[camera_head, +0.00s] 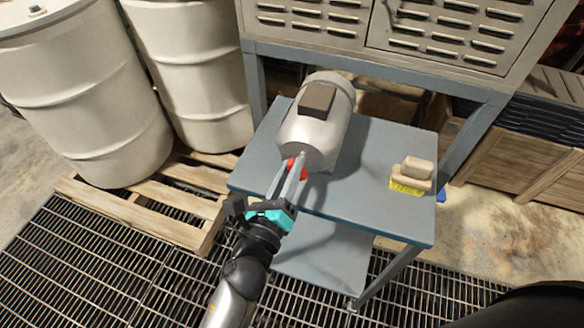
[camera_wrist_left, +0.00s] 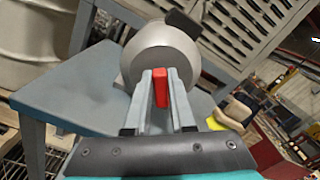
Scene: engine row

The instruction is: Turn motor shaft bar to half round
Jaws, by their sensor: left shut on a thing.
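A grey cylindrical motor (camera_head: 319,135) with a dark box on top lies on the blue-grey table, its round end towards me. It also shows in the left wrist view (camera_wrist_left: 160,52). A red shaft bar (camera_wrist_left: 160,86) sits at the middle of that end. My left gripper (camera_head: 292,168) reaches up from below and is shut on the red bar, with one finger on either side of it. In the left wrist view the bar stands close to upright between the fingers. The fingers partly hide the bar in the head view. My right gripper is not in view.
The table (camera_head: 385,215) has free room right of the motor. A wooden brush (camera_head: 411,176) with yellow bristles stands there. A louvred cabinet (camera_head: 450,35) rises behind. White drums (camera_head: 85,95) on a wooden pallet (camera_head: 150,205) stand at left. Metal grating covers the floor in front.

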